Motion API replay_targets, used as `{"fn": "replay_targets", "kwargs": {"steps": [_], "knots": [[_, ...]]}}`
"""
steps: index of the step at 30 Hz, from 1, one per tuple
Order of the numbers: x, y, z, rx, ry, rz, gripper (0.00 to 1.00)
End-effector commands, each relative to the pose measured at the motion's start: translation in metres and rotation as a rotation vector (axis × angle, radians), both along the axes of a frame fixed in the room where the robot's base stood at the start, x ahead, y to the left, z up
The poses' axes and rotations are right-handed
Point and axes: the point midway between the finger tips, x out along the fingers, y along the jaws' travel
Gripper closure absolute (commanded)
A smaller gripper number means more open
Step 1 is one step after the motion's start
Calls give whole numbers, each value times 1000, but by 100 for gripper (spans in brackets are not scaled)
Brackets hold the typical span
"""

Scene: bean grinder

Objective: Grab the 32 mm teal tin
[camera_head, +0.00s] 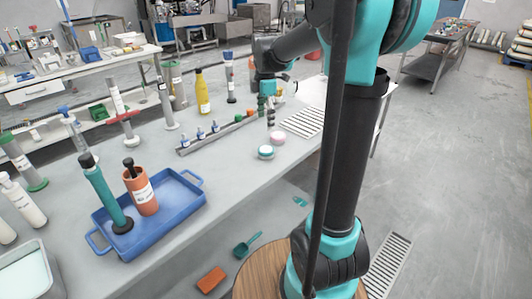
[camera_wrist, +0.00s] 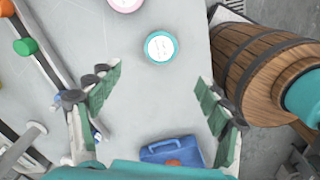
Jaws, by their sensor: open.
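The teal tin (camera_head: 265,152) is a small round tin with a white lid label. It stands on the grey table near its right edge. It also shows in the wrist view (camera_wrist: 160,46), top centre, beyond my fingertips and roughly midway between them. My gripper (camera_head: 268,112) hangs over the table, behind the tin in the head view. In the wrist view my gripper (camera_wrist: 160,75) has its green-padded fingers spread wide, with nothing between them. I cannot tell its exact height above the table.
A pink tin (camera_head: 278,137) stands close behind the teal one. A rail (camera_head: 212,135) with small blue-topped bottles runs left of the tins. Bare table lies between tray and tins. A wooden barrel (camera_wrist: 262,70) stands beside the table.

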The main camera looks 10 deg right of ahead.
Motion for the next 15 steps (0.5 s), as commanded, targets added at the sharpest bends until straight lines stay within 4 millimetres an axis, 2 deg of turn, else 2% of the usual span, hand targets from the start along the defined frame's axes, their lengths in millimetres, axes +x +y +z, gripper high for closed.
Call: {"fn": "replay_targets", "kwargs": {"steps": [3, 9, 15], "knots": [[0, 0, -24, 0, 0, -1, 22], [0, 0, -57, 0, 0, -1, 22], [0, 0, -70, 0, 0, -2, 22]]}}
